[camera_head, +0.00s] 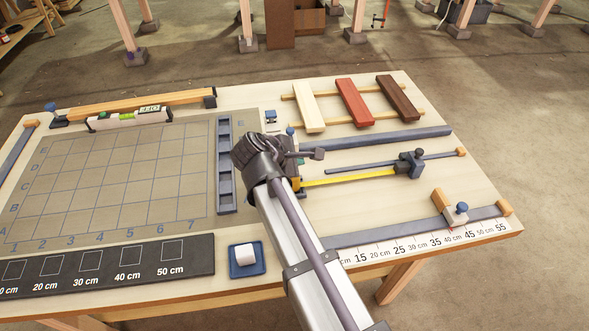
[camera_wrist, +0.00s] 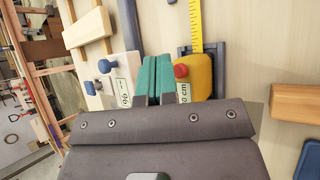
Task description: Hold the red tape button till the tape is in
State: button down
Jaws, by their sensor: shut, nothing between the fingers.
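In the wrist view my gripper (camera_wrist: 156,62) has its two teal fingers closed together, with nothing between them. Just right of the fingertips is the red tape button (camera_wrist: 181,71), on the top left of the yellow tape case (camera_wrist: 200,78). I cannot tell whether the fingers touch the case. The button looks uncovered. The yellow tape (camera_wrist: 196,25) runs out of the case, away from my gripper. In the head view the tape (camera_head: 345,177) lies extended to the right toward a dark slide block (camera_head: 409,165). There my wrist hides most of the case and the button.
A white device with blue knobs (camera_wrist: 117,84) stands close left of the fingers. In the head view, three coloured laths (camera_head: 353,102) lie on rails behind, a ruler with a stop block (camera_head: 456,214) is at the front right, and a blue tray (camera_head: 246,272) sits at the front edge.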

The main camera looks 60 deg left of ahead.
jog(key=shift+f, duration=0.1)
dwell(0.3)
jog(key=shift+f+b, duration=0.35)
jog(key=shift+b, duration=0.1)
jog(key=shift+f+b, duration=0.5)
dwell(0.4)
dwell(0.3)
jog(key=shift+r+p, duration=0.95)
notch_tip(320, 180, up, 5)
jog(key=p, duration=0.5)
jog(key=shift+r, duration=0.1)
